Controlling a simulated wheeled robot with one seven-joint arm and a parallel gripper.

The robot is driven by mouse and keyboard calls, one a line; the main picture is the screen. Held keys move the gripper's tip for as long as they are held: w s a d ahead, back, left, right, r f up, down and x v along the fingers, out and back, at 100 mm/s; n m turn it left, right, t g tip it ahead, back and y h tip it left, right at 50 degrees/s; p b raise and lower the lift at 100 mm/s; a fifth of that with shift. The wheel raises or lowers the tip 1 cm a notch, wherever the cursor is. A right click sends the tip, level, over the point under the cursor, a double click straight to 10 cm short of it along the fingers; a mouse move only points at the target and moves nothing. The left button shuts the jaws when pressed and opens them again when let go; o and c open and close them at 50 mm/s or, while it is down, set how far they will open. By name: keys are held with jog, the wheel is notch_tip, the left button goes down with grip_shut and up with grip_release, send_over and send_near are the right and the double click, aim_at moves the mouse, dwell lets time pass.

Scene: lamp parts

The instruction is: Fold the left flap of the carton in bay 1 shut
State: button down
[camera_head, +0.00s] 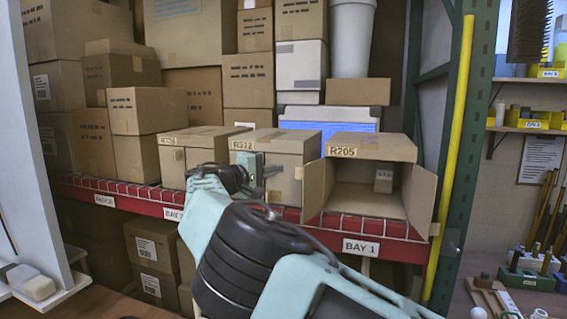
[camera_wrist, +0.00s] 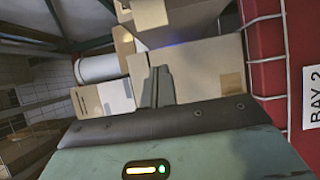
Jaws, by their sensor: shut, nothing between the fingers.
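The open carton (camera_head: 372,146), marked R205, stands on the shelf above the BAY 1 label, its front facing me. Its left flap (camera_head: 313,190) swings outward at the left of the opening. Its right flap (camera_head: 420,196) also stands open. A small box (camera_head: 383,181) sits inside. My gripper (camera_head: 271,172) is shut and empty, in front of the R312 carton (camera_head: 284,143) and left of the left flap, apart from it. In the wrist view the closed fingers (camera_wrist: 156,86) point at a cardboard face; the left flap cannot be told there.
The red shelf beam (camera_head: 385,246) with a wire deck runs below the cartons and shows at the right of the wrist view. A green post (camera_head: 462,160) and a yellow pole (camera_head: 452,150) stand right of the open carton. Stacked boxes fill the left and back.

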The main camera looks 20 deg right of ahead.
jog(key=shift+s+d+p, duration=0.45)
jog(key=shift+s+d, duration=0.05)
jog(key=shift+s, duration=0.25)
jog(key=shift+s+d+p, duration=0.4)
jog(key=shift+s+d, duration=0.05)
jog(key=shift+s, duration=0.25)
jog(key=shift+f+b, duration=0.1)
jog(key=shift+b, duration=0.2)
